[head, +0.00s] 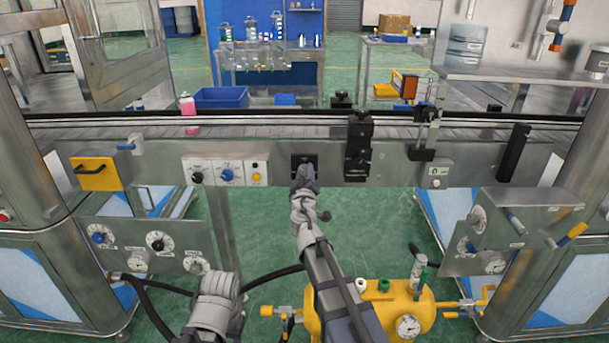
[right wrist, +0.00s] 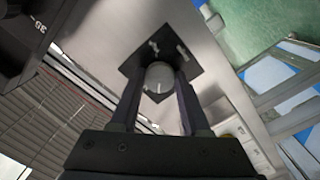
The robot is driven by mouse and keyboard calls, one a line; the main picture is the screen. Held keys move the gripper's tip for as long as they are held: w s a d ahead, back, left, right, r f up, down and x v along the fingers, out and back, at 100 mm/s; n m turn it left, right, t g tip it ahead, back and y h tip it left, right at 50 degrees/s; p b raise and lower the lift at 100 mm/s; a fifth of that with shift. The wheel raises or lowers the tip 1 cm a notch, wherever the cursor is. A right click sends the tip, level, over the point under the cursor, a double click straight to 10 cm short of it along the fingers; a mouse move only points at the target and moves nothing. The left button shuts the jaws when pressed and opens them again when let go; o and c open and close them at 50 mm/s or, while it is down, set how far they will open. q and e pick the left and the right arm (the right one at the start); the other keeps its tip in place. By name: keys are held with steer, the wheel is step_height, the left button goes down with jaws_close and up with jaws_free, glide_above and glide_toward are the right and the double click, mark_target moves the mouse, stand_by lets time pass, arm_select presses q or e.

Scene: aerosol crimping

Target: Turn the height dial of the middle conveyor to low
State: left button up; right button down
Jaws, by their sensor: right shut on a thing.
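The height dial is a round grey knob (right wrist: 158,77) with a white pointer line, on a dark square plate (right wrist: 178,40) on the conveyor's front. My right gripper (head: 304,172) reaches this plate at the middle of the conveyor front (head: 400,172) and hides the knob in the head view. In the right wrist view its two fingers stand on either side of the knob, shut on it. The pointer line runs toward the gripper body in that view. Small pale marks show on the plate, too small to read. My left gripper is not in view.
Left of the dial is a white panel (head: 226,171) with several knobs. Right of it a black upright block (head: 358,150) stands close. A pink-capped bottle (head: 188,112) stands on the belt at left. A yellow tank (head: 385,308) with a gauge sits below.

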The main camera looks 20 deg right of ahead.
steer(key=n, duration=1.1)
steer(key=shift+n, duration=2.1)
steer(key=shift+c, duration=1.9)
jaws_free()
steer(key=shift+s, duration=0.15)
steer(key=v, duration=0.7)
steer(key=shift+s, duration=0.3)
steer(key=shift+a+r, duration=0.1)
steer(key=shift+a, duration=0.05)
